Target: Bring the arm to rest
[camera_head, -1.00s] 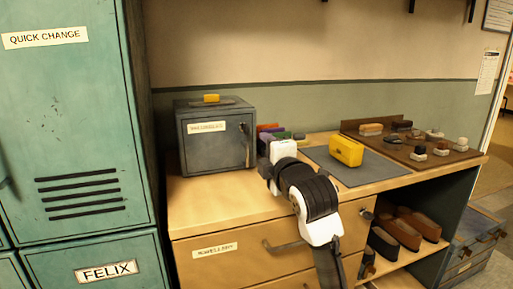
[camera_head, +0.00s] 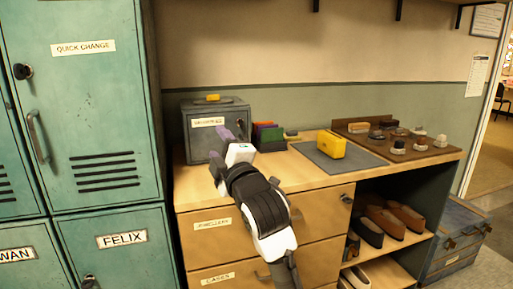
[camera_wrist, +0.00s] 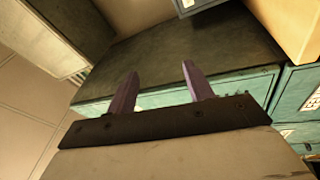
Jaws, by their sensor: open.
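My gripper (camera_head: 229,143) is in front of the grey metal box (camera_head: 196,134) on the wooden counter, at the end of my white and black arm, which reaches up from the bottom of the head view. In the wrist view my gripper (camera_wrist: 158,82) has its two purple fingers well apart, with nothing between them. Beyond the fingers there is a dark flat surface and teal locker fronts (camera_wrist: 245,90).
Teal lockers (camera_head: 88,120) stand at left. A yellow block (camera_head: 331,145) sits on a grey mat (camera_head: 352,162). A brown board (camera_head: 437,154) with several small items lies at right. Drawers (camera_head: 205,225) and a shoe shelf (camera_head: 410,252) are below.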

